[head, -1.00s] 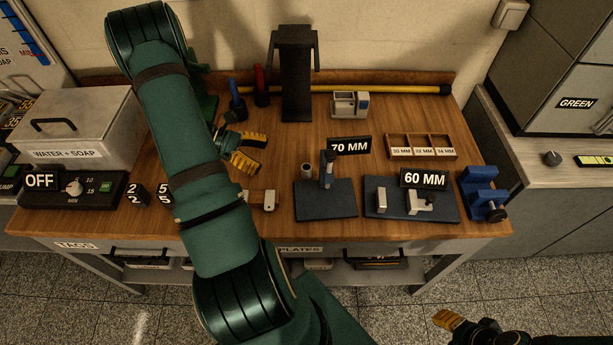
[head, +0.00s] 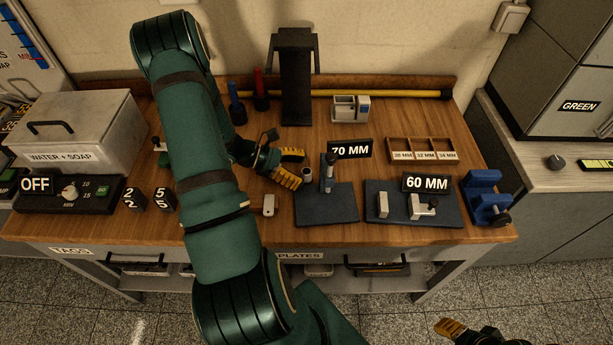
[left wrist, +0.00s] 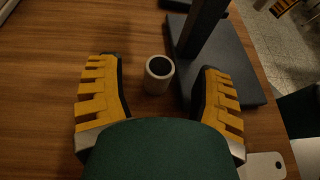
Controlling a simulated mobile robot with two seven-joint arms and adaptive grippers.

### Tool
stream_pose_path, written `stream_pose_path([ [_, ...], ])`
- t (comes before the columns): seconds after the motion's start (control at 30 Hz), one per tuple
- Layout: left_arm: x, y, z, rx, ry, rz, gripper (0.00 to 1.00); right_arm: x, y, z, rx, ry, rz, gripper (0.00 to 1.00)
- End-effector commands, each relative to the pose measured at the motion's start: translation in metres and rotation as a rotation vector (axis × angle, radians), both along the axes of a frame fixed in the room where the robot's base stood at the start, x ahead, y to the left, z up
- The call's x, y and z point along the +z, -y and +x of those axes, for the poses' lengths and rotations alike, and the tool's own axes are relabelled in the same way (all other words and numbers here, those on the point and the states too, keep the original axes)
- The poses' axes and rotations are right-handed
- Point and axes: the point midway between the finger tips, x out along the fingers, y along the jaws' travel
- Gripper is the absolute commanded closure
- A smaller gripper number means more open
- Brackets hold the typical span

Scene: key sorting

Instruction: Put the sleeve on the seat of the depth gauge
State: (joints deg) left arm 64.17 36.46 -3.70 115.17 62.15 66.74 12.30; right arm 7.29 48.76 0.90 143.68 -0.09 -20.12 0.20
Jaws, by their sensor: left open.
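The sleeve, a small pale open-topped cylinder (left wrist: 158,76), stands upright on the wooden table. In the head view it shows just beyond my left fingertips (head: 307,172). My left gripper (head: 293,167) is open, its yellow fingers on either side of the sleeve in the left wrist view (left wrist: 160,68); it looks empty. What I take for the depth gauge, a dark post on a flat base (head: 326,207), stands right of the sleeve by the 70 MM sign (head: 349,149). I cannot make out its seat clearly. My right gripper (head: 450,329) shows partly at the bottom right, away from the table.
A second dark plate (head: 445,215) with pale blocks and a 60 MM sign (head: 427,183) lies to the right. A blue clamp (head: 484,199) stands at the right edge. A tall black stand (head: 296,85) and a wooden compartment tray (head: 421,148) are behind.

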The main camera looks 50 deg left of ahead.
Motion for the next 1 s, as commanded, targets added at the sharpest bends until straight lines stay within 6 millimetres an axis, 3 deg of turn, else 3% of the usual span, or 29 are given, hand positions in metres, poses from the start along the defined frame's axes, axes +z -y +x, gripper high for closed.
stream_pose_path([
  [0.2, -0.009, 0.014, 0.014, 0.001, -0.001, 0.0, 0.33, -0.005, 0.0, 0.001, -0.001, 0.002, 0.0, 0.53],
  [0.47, -0.009, 0.015, 0.015, 0.001, 0.0, 0.001, 0.35, -0.004, 0.0, 0.001, -0.001, 0.003, 0.0, 0.53],
  [0.6, -0.009, 0.015, 0.015, 0.001, 0.0, 0.001, 0.84, -0.004, 0.0, 0.001, -0.001, 0.002, 0.0, 0.53],
  [0.67, -0.009, 0.015, 0.015, 0.001, 0.0, 0.001, 1.0, -0.004, 0.0, 0.001, -0.001, 0.003, 0.0, 0.53],
  [1.0, -0.008, 0.015, 0.015, 0.001, 0.0, 0.001, 1.0, -0.004, 0.0, 0.001, -0.001, 0.002, 0.0, 0.53],
])
